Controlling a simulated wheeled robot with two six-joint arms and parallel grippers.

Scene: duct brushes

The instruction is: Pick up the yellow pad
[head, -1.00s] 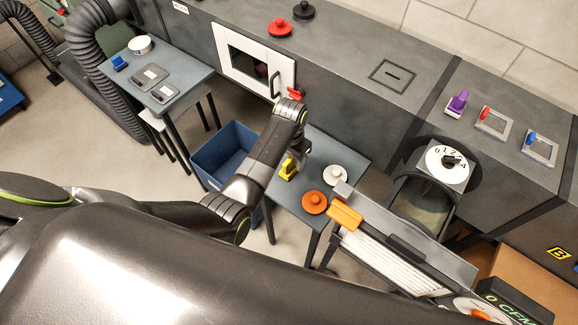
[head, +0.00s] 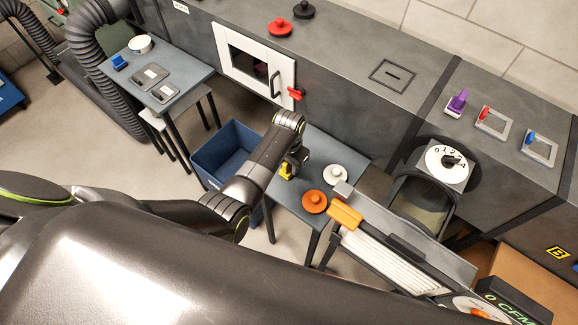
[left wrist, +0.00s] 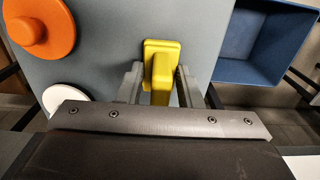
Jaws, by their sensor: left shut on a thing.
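The yellow pad (left wrist: 162,60) stands on the small grey table (head: 322,222), near the table's edge on the blue bin's side. It has a flat base and a raised grip. In the head view the yellow pad (head: 286,172) is partly hidden behind my left arm. My left gripper (left wrist: 160,82) is over the table, with one finger on each side of the pad's grip, shut on it. In the head view my left gripper (head: 294,165) shows just above the pad. I cannot see any gap between the pad and the table. My right gripper is not in view.
An orange knobbed disc (head: 314,202) and a white one (head: 334,175) share the table. A blue bin (head: 222,150) stands to the table's left. A grey duct with a white door (head: 262,68) runs behind. An orange-handled machine (head: 344,216) is close on the right.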

